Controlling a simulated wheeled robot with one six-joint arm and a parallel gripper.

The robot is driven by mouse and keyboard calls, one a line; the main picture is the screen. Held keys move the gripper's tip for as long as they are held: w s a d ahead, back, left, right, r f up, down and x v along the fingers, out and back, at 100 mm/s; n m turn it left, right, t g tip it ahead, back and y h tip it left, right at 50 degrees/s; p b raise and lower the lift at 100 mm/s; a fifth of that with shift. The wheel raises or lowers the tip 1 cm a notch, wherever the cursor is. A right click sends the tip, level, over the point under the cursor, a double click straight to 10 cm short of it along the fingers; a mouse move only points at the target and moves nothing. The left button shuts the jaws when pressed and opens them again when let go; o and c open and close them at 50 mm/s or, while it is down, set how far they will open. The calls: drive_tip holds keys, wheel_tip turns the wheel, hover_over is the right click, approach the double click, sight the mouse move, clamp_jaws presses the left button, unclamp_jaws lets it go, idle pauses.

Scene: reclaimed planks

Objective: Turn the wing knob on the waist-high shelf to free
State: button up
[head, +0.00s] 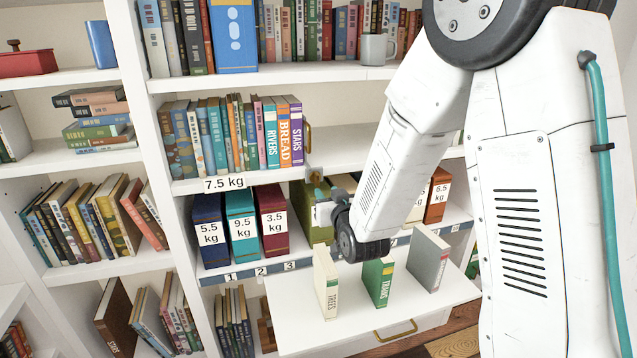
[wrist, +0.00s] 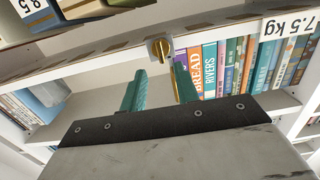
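The wing knob (wrist: 160,48) is a small brass piece on a grey round base. It sits on the front edge of the shelf (wrist: 95,68) that carries the 7.5 kg label, which appears upside down in the wrist view. My gripper (wrist: 160,72) is open, its two teal fingers apart, with the knob just beyond and roughly between the fingertips. I see no contact. In the head view my gripper (head: 320,188) is at that same shelf edge (head: 255,178), right of the label; my fingers and wrist mostly hide the knob there. Its exact wing angle is unclear.
Books, including BREAD (head: 289,132), stand on this shelf beside a brass upright (head: 308,138). Weight-labelled boxes (head: 242,227) stand below. A white pull-out board (head: 350,327) holds three upright books close under my wrist. The shelf is bare right of the brass upright.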

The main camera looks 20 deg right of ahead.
sight(318, 181)
drive_tip(key=shift+t, duration=0.4)
drive_tip(key=w, duration=0.8)
drive_tip(key=shift+f, duration=0.1)
clamp_jaws()
